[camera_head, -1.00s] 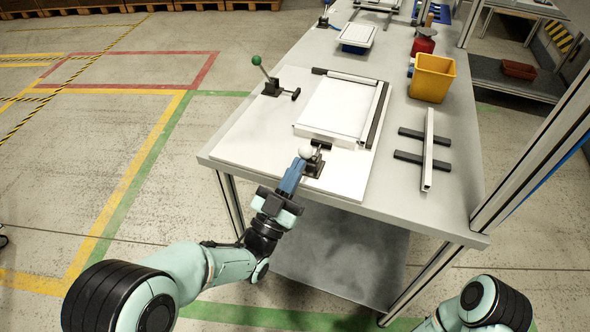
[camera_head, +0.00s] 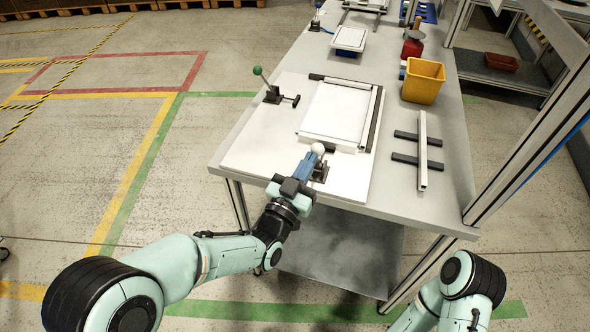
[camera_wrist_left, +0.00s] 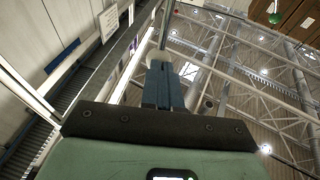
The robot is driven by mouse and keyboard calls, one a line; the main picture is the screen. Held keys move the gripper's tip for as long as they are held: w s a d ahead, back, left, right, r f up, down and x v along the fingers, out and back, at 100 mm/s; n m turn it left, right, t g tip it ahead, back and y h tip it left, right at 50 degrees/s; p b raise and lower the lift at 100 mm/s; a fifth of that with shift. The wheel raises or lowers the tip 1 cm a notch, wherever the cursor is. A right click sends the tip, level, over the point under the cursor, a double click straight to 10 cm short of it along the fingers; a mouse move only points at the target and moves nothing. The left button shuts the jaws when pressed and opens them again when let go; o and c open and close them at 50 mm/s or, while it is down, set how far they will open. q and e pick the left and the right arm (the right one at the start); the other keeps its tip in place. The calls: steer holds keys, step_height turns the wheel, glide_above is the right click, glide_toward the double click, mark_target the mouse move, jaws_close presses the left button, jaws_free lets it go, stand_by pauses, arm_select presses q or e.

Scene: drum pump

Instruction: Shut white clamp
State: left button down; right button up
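The white clamp shows as a white ball knob (camera_head: 318,148) above a dark base (camera_head: 321,173) at the near edge of the white board. My left gripper (camera_head: 313,156) has its blue fingers together, with their tips right at the knob. In the left wrist view the fingers (camera_wrist_left: 163,72) lie side by side and the pale knob (camera_wrist_left: 161,57) shows just past their tips. I cannot tell whether they touch it. The clamp's lever is mostly hidden by the fingers. My right arm is at the bottom right; its gripper is out of frame.
The green-knobbed clamp (camera_head: 272,94) stands at the board's far left corner, its handle raised. A white framed panel (camera_head: 338,112) lies on the board (camera_head: 252,150). A yellow bin (camera_head: 423,82) and a metal bar on black feet (camera_head: 422,150) are to the right.

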mark_target(313, 147)
arm_select(q)
steer(key=w+r+g+y+p, duration=0.1)
steer(key=g+p, duration=0.1)
steer(key=p, duration=0.1)
steer(key=w+d+r+g+y+p, duration=0.1)
steer(key=w+r+g+p, duration=0.1)
steer(key=p, duration=0.2)
steer(key=shift+w+d+n, duration=0.1)
steer(key=shift+w+n, duration=0.15)
steer(key=shift+n, duration=0.15)
steer(key=shift+w+d+f+n+g+y+p, duration=0.1)
steer(key=shift+w+d+g+y+p, duration=0.15)
steer(key=shift+w+g+p, duration=0.75)
steer(key=shift+w+d+f+n+g+y+p, duration=0.15)
steer(key=shift+w+g+y+p, duration=0.25)
steer(key=shift+p, duration=1.1)
steer(key=shift+w+d+r+n+g+y+p, duration=0.1)
steer(key=shift+w+d+g+y+p, duration=0.1)
steer(key=shift+w+g+p, duration=0.8)
arm_select(e)
steer(key=w+r, duration=0.3)
steer(key=r, duration=1.2)
steer(key=shift+w+d+r, duration=0.15)
steer(key=shift+w+d, duration=0.05)
arm_select(q)
steer(key=shift+s+f+t, duration=0.1)
steer(key=shift+s+t, duration=0.1)
steer(key=shift+t, duration=0.2)
steer(key=shift+p, duration=0.3)
